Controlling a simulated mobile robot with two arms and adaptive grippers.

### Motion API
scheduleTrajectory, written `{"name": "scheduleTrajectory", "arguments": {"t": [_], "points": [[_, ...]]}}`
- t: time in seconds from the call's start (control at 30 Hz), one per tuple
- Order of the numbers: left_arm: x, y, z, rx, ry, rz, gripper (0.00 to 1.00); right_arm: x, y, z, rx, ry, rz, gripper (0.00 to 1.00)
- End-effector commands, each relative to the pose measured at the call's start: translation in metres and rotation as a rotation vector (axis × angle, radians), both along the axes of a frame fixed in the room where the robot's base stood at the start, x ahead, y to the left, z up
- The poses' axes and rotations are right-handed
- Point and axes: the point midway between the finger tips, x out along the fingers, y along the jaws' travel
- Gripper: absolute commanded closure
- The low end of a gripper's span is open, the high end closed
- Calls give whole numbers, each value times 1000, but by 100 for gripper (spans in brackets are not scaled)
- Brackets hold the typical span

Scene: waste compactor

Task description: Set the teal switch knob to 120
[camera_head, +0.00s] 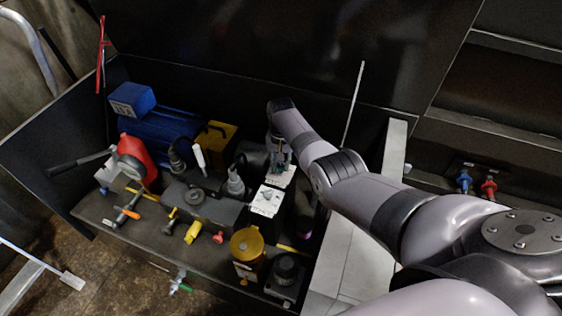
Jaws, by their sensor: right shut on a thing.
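The teal switch knob (281,170) is a small, dark teal shape on top of a white-faced switch box (288,181) in the middle of the machine. My right gripper (280,156) reaches in from the right over the box and points down at the knob. Its fingers are shut on the knob and hide most of it. The knob's angle and the scale marks around it are too small and covered to read. My left gripper is not in view.
A second white-faced box (267,201) stands just in front. A blue motor (160,132), a red part (136,158), a gold cylinder (247,245) and several valves crowd the black housing. A thin upright rod (354,103) stands behind my right arm.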

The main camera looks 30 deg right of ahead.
Motion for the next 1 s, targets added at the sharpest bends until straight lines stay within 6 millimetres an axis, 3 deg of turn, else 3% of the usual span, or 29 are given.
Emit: {"name": "scheduleTrajectory", "arguments": {"t": [0.5, 1.0], "points": [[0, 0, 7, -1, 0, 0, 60, 1, 0, 1, 0, -3, 363, 100], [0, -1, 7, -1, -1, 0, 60, 1, 0, 1, 0, -3, 444, 100]]}}
